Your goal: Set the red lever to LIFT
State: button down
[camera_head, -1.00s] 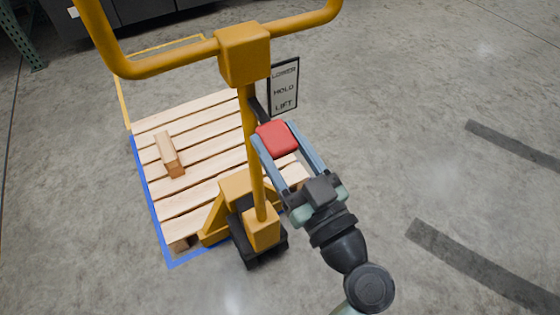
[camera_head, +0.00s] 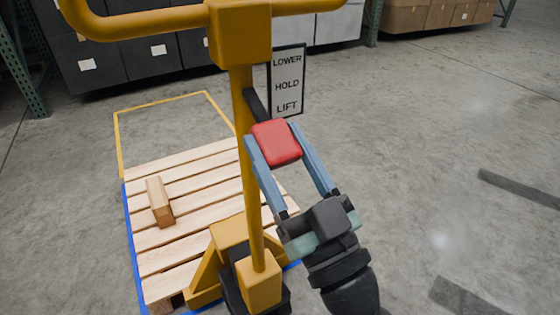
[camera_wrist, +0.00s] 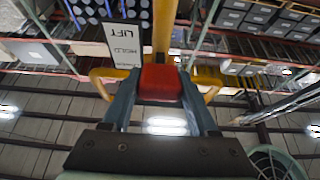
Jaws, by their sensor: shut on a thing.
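The red lever knob (camera_head: 276,142) is on a dark arm that comes off the yellow pallet jack's post (camera_head: 244,130). My gripper (camera_head: 280,150) is shut on the knob, with one blue-grey finger on each side. The wrist view also shows the red knob (camera_wrist: 160,82) between both fingers. A sign (camera_head: 287,82) by the post reads LOWER, HOLD, LIFT from top to bottom. The knob sits just below the sign, nearest the LIFT word. Whether the lever rests exactly at the LIFT mark I cannot tell.
A wooden pallet (camera_head: 190,196) lies on the jack's forks with a small wood block (camera_head: 160,202) on it. The yellow handle (camera_head: 150,22) spans above. Dark bins (camera_head: 125,55) stand at the back.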

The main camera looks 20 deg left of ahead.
dwell(0.4)
jog(key=shift+c, duration=0.8)
grip_release()
jog(key=b+v, duration=0.1)
jog(key=v, duration=1.2)
